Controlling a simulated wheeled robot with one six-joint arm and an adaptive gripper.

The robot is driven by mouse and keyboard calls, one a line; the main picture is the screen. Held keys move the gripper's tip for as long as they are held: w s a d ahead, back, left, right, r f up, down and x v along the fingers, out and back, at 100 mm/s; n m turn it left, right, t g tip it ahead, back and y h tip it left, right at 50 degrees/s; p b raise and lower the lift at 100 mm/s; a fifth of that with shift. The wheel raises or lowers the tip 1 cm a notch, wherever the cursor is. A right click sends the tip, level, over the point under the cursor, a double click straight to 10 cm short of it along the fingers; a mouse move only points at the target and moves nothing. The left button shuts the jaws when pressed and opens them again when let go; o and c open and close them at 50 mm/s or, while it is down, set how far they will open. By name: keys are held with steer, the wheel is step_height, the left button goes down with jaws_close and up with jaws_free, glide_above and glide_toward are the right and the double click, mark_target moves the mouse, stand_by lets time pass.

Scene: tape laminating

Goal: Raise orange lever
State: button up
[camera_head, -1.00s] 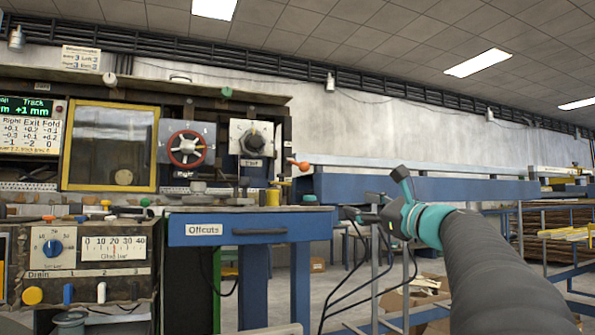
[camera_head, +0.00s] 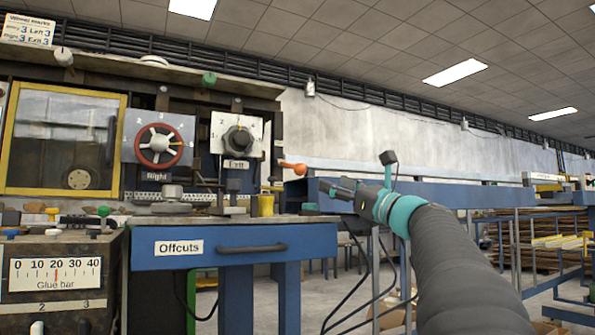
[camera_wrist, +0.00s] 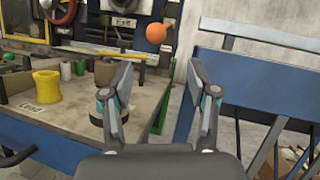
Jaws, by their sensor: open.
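The orange lever (camera_head: 297,169) shows its rounded knob on the right side of the machine, just right of the Exit dial. In the wrist view the orange knob (camera_wrist: 157,33) is beyond my fingertips, above and roughly between them. My gripper (camera_head: 340,190) is to the right of and a little below the lever in the head view, apart from it. In the wrist view my gripper (camera_wrist: 160,80) has its two fingers spread with nothing between them. The lever's shaft is mostly hidden behind its knob in the wrist view.
A workbench with a blue Offcuts drawer (camera_head: 230,247) stands below the lever. A yellow spool (camera_head: 266,204) sits on it, also in the wrist view (camera_wrist: 47,86). The red Right wheel (camera_head: 160,146) and Exit dial (camera_head: 239,140) are left. A blue rail (camera_head: 450,192) runs right.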

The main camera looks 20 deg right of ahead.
mark_target(305, 171)
steer(key=p+x, duration=0.1)
steer(key=x, duration=0.3)
steer(key=p+x, duration=0.1)
steer(key=x, duration=0.7)
steer(key=shift+w+a+p, duration=0.25)
steer(key=shift+a+p, duration=0.15)
steer(key=shift+a, duration=0.05)
steer(key=shift+r, duration=0.1)
jaws_close()
